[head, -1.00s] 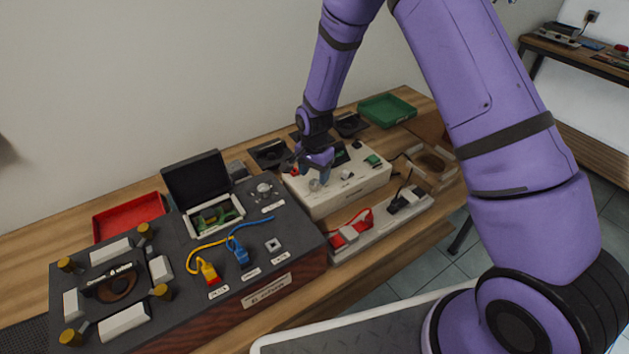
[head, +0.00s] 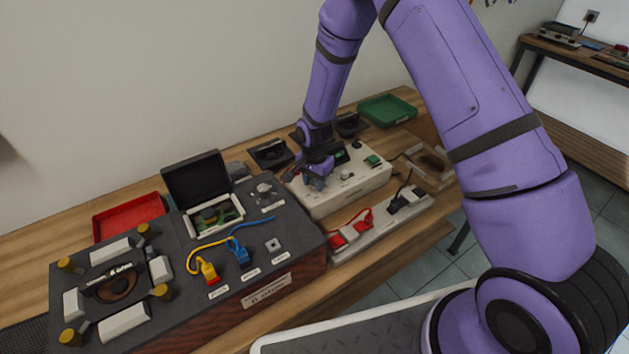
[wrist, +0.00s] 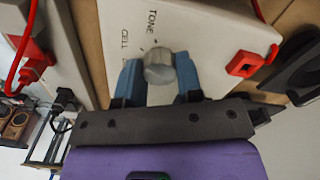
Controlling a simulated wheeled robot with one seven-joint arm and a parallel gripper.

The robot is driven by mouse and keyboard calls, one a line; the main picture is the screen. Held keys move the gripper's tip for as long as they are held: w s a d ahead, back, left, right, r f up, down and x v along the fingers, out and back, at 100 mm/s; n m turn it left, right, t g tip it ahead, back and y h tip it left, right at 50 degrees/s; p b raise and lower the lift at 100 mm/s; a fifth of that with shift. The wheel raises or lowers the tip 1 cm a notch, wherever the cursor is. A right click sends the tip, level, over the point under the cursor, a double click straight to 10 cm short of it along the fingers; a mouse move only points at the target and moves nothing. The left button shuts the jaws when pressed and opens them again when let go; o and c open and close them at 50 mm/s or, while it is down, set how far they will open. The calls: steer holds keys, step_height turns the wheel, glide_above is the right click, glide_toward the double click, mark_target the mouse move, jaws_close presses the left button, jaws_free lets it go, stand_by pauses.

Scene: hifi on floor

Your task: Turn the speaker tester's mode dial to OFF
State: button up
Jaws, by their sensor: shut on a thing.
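The speaker tester is a cream-white box (head: 350,193) on the bench in the middle of the head view. Its mode dial, a round silver-grey knob (wrist: 158,69), shows in the wrist view with the hand-lettered words TONE and CELL beside it. No OFF label is readable, and I cannot tell where the dial points. My gripper (head: 318,184) is down at the left part of the tester's top and covers the dial in the head view. In the wrist view my gripper's blue fingers (wrist: 160,66) are shut on the dial, one on each side.
A red square part (wrist: 243,64) sits on the tester near the gripper. A dark console (head: 275,235) with blue and yellow cables stands left of the tester. A strip with a red lead (head: 350,233) lies in front. A green tray (head: 387,110) is behind.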

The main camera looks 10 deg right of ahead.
steer(key=shift+n, duration=0.3)
steer(key=n, duration=0.3)
steer(key=shift+n, duration=0.4)
steer(key=n, duration=0.4)
steer(key=shift+n, duration=0.3)
steer(key=n, duration=0.4)
steer(key=shift+n, duration=2.4)
steer(key=o, duration=0.9)
steer(key=shift+r, duration=0.15)
